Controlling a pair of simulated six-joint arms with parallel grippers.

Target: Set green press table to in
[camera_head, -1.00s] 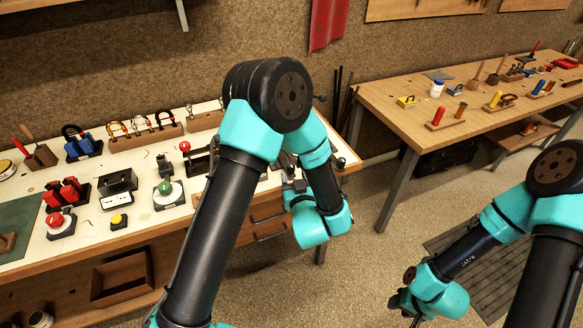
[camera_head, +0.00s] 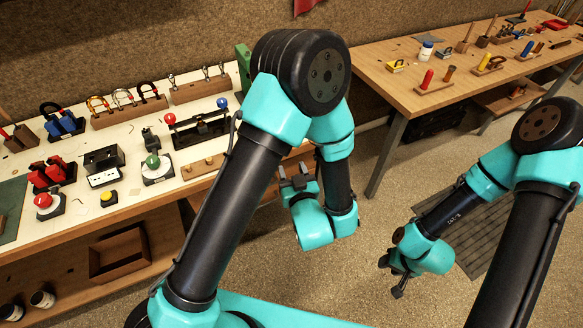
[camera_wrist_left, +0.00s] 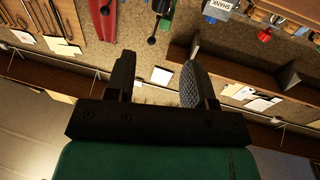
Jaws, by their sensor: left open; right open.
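The green press table is most likely the small press unit with a green knob (camera_head: 153,161) over a pale round plate on the white bench top; its in or out setting cannot be read from here. A similar unit with a red knob (camera_head: 44,201) stands to its left. My left gripper (camera_head: 298,181) is open and empty, in front of the bench edge and to the right of the green-knob unit. Its two spread fingers also show in the left wrist view (camera_wrist_left: 158,80), with a wall and shelves beyond. My right gripper (camera_head: 393,276) is open and empty, low over the floor.
The white bench (camera_head: 120,233) also bears a black rack with red and blue knobs (camera_head: 199,129), a black box with a white front (camera_head: 103,166) and a yellow button (camera_head: 108,197). A wooden table (camera_head: 392,78) stands at the back right. Open floor lies between.

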